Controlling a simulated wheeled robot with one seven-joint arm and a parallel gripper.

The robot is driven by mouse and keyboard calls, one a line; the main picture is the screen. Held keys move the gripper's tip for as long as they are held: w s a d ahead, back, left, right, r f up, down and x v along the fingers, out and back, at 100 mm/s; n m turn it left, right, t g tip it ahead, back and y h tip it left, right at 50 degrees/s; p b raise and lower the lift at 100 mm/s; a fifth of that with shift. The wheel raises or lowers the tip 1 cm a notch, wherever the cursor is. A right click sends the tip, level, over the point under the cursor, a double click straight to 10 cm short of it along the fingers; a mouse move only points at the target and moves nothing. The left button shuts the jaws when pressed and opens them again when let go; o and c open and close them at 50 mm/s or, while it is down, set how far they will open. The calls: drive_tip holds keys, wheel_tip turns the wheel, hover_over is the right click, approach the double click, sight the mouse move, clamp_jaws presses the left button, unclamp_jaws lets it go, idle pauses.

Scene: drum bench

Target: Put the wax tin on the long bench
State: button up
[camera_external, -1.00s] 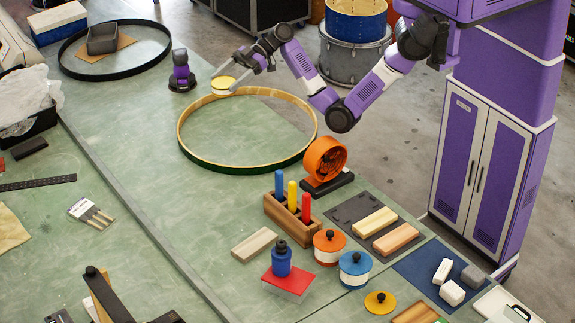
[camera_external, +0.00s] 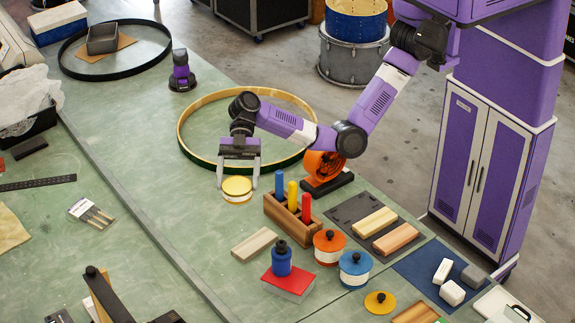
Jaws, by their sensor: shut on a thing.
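A round tin with a yellow lid and a pale side (camera_external: 237,189), which I take for the wax tin, is upright between the fingers of my gripper (camera_external: 238,180). My gripper points down and is shut on the tin's sides. The tin is over the green top of the long bench (camera_external: 170,190), in front of the large wooden hoop and left of the peg block. I cannot tell whether its bottom touches the bench.
The wooden hoop (camera_external: 190,152) lies behind the tin. The wooden block with coloured pegs (camera_external: 290,215) and an orange round piece (camera_external: 323,165) stand to its right. A pale wood block (camera_external: 254,244) lies in front. Bare bench lies to the left.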

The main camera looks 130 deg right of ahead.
drive_tip(key=s+a+f+m+t+h+b, duration=0.15)
drive_tip(key=s+a+f+b, duration=0.25)
drive_tip(key=a, duration=0.5)
drive_tip(key=s+a+f+m+t+h+b, duration=0.1)
drive_tip(key=s+a+f+m+h+b, duration=0.2)
drive_tip(key=a, duration=0.5)
drive_tip(key=s+a+f+m+t+h+b, duration=0.2)
drive_tip(key=s+a+f+b, duration=0.2)
drive_tip(key=a, duration=0.5)
drive_tip(key=m+g+h+b, duration=0.2)
drive_tip(key=m+h+b, duration=0.8)
drive_tip(key=h+b, duration=0.2)
hover_over(431, 271)
wheel_tip(431, 271, down, 18)
drive_tip(key=shift+f+b, duration=0.2)
drive_tip(key=shift+b, duration=0.8)
drive_tip(key=o, duration=1.8)
drive_tip(key=shift+o, duration=0.2)
